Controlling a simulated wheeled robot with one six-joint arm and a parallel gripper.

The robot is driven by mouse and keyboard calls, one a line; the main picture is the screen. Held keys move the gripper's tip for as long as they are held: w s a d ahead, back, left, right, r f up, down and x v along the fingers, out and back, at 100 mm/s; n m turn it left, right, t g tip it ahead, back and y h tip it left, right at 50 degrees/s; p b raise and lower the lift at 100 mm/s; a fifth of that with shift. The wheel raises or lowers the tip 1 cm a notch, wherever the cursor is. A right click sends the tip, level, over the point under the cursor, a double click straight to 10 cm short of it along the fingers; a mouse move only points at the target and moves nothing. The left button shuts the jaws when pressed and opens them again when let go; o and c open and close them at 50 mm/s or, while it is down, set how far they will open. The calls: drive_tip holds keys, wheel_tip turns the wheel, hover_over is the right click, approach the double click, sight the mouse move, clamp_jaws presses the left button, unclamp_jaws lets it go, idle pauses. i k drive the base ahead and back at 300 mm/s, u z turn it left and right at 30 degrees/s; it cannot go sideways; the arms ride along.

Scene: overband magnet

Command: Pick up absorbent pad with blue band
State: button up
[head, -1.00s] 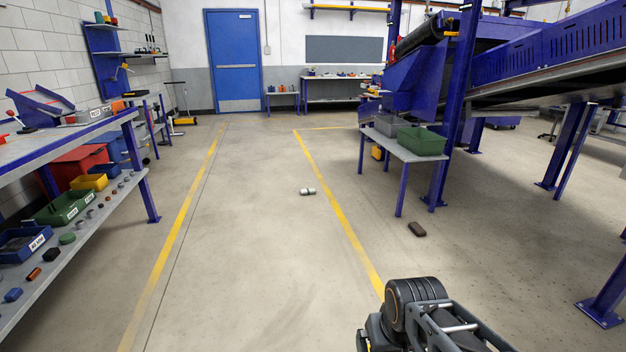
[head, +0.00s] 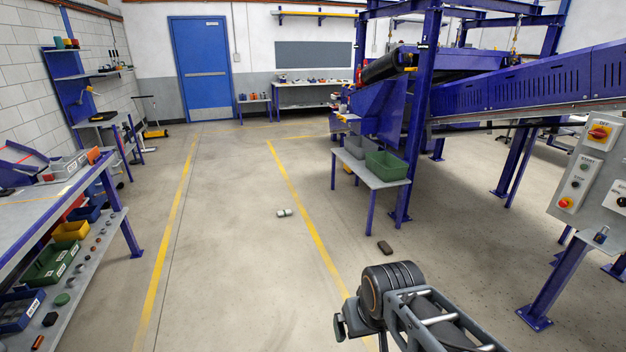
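A small pale object (head: 284,212) with a darker band lies on the floor in the walkway, left of the right-hand yellow line. It is too small to tell its band colour or whether it is the absorbent pad. A dark brown block (head: 385,248) lies on the floor to the right of that line. No pad with a clearly blue band can be made out.
A blue-legged table (head: 372,177) with a green bin (head: 387,165) and a grey bin (head: 357,146) stands by the blue conveyor (head: 520,95). A control panel (head: 590,175) is at right. A shelved workbench (head: 62,225) runs along the left. The walkway between the yellow lines is mostly clear.

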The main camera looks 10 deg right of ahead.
sight(385, 248)
drive_tip(key=k, duration=1.65)
drive_tip(key=z, duration=1.4)
drive_tip(key=i, duration=4.3)
drive_tip(key=u, duration=1.7)
drive_tip(key=i, duration=1.65)
drive_tip(key=z, duration=0.05)
